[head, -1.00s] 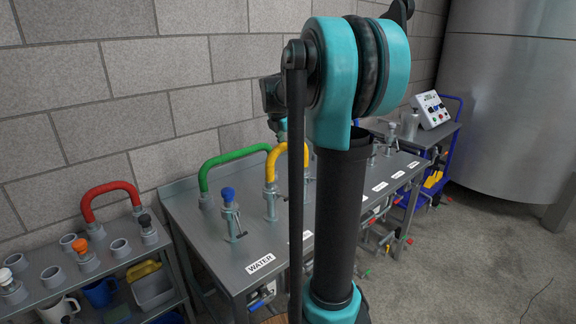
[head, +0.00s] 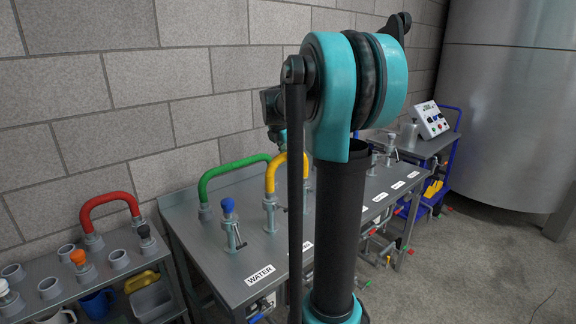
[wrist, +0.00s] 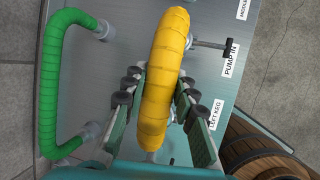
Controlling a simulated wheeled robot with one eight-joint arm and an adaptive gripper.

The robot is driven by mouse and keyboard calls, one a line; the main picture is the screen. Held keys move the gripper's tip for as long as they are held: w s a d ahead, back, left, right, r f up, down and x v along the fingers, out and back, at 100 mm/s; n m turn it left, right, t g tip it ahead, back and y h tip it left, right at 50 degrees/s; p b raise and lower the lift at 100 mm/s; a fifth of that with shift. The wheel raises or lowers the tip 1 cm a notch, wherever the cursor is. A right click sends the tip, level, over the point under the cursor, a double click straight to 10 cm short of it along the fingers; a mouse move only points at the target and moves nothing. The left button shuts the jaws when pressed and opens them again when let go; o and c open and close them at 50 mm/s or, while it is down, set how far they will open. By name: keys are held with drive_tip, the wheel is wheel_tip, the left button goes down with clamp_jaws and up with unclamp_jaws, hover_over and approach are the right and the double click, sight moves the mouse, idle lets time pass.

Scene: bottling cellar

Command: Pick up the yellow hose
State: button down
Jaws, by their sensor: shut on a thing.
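The yellow hose (wrist: 163,65) is an arched, ribbed tube running up the middle of the wrist view. My gripper (wrist: 158,88) is shut on it, with one finger pressed on each side. In the head view the near leg of the yellow hose (head: 270,180) stands upright in a grey fitting on the steel bench; its far part is behind my arm. My gripper is hidden behind my arm there. I cannot tell whether the far end is seated in a fitting.
A green hose (head: 230,166) arches left of the yellow one on the bench (head: 205,240). A blue-topped valve (head: 228,207) stands in front, beside the WATER label (head: 260,275). A red hose (head: 108,197) is on the left rack. A wooden barrel (wrist: 250,155) is at lower right.

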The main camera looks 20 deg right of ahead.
wheel_tip(320, 180, up, 20)
idle(0.6)
drive_tip(key=shift+d, duration=0.1)
idle(0.8)
